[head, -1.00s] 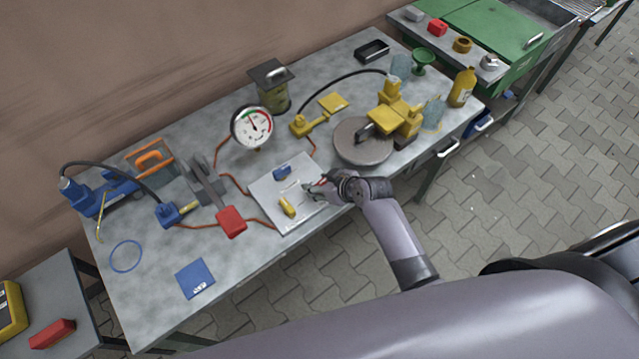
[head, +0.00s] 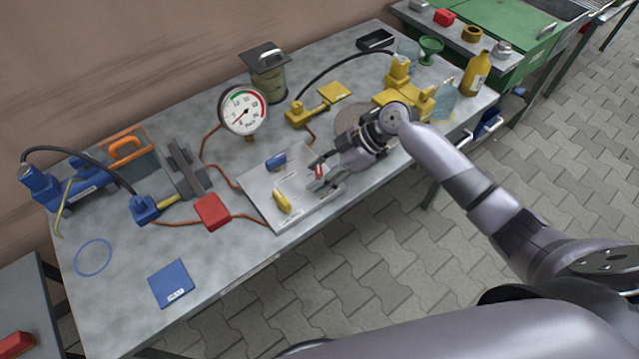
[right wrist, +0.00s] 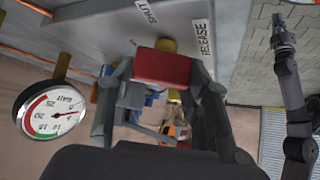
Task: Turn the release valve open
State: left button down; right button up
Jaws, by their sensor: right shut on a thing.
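A pale panel (head: 300,216) lies on the grey table, carrying a blue handle (head: 276,161), a yellow handle (head: 281,201) and a red handle (head: 319,172). My right gripper (head: 323,177) is at the panel's right side, shut on the red handle. The right wrist view shows the red handle (right wrist: 162,67) between the fingers, near labels reading RELEASE (right wrist: 203,40) and SHUT (right wrist: 146,12). Its base is hidden. A round pressure gauge (head: 243,110) stands behind the panel and shows in the wrist view (right wrist: 48,112). My left gripper (right wrist: 280,30) is small there; its jaws are unclear.
A red block (head: 213,210) lies left of the panel beside copper pipes. Blue pump gear (head: 85,180) stands at the left, yellow gear (head: 400,90) and a yellow bottle (head: 475,75) at the right. The table's front left has free room around a blue booklet (head: 171,283).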

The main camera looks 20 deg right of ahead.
jog(key=n+g+b, duration=0.1)
jog(key=b, duration=0.1)
jog(key=n+g+b, duration=0.1)
jog(key=n+b, duration=0.1)
jog(key=shift+w+f+n+g, duration=0.2)
jog(key=shift+n+g, duration=0.1)
jog(key=shift+g, duration=0.1)
jog(key=shift+s+r+n+g+b, duration=0.1)
jog(key=shift+n+g+b, duration=0.4)
jog(key=shift+n+b, duration=0.2)
jog(key=shift+s+r+n+g+b, duration=0.1)
jog(key=shift+n+g+b, duration=0.4)
jog(key=shift+n+b, duration=0.15)
jog(key=o, duration=1.1)
jog(key=shift+o, duration=0.3)
jog(key=shift+w+r, duration=0.1)
